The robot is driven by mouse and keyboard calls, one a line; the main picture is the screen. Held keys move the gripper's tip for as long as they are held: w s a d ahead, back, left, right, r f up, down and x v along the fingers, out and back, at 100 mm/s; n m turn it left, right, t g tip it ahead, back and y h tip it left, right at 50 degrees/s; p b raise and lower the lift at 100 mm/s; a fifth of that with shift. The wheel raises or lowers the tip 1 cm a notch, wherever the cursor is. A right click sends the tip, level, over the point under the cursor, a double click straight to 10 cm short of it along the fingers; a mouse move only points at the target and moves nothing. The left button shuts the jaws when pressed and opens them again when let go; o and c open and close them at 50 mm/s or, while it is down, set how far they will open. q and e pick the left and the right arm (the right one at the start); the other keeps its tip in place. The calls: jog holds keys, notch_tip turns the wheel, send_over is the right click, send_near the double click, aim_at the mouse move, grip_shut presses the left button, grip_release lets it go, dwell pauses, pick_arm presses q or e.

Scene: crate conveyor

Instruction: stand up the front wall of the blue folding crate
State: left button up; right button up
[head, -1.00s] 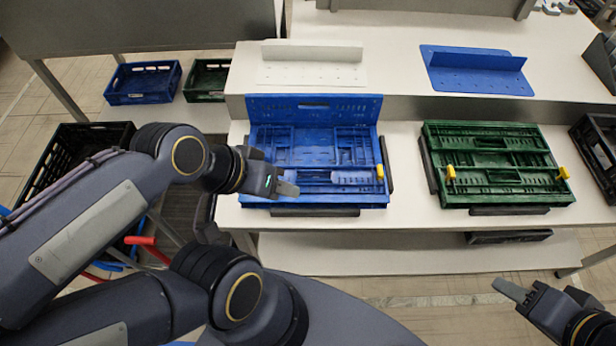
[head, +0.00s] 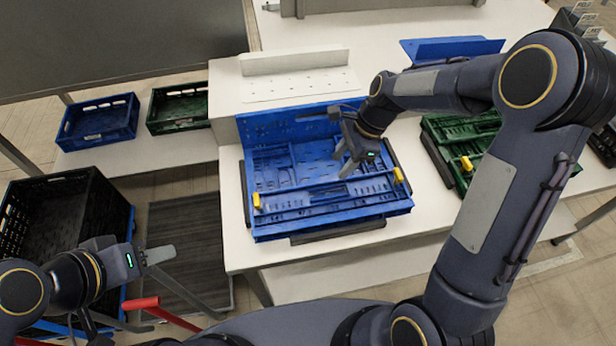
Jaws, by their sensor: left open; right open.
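The blue folding crate (head: 325,221) sits on the white table in the middle of the head view. Its back wall (head: 275,124) stands upright. The front wall (head: 325,190) appears to lie folded down inside, near the front edge. A yellow latch (head: 257,201) shows at the front left and another (head: 398,175) at the front right. My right gripper (head: 345,161) is open and empty, over the right half of the crate; I cannot tell whether it touches the panels. My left gripper (head: 160,262) is open and empty at the lower left, away from the crate.
A folded green crate (head: 466,163) lies to the right, partly behind my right arm. A white bracket (head: 300,85) and a blue bracket (head: 450,50) stand on the raised shelf behind. A black crate (head: 110,212) stands at left, with red handles (head: 145,303) near my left gripper.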

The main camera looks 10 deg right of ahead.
aim_at(328, 184)
jog(key=x, duration=0.7)
jog(key=shift+f, duration=0.1)
grip_shut()
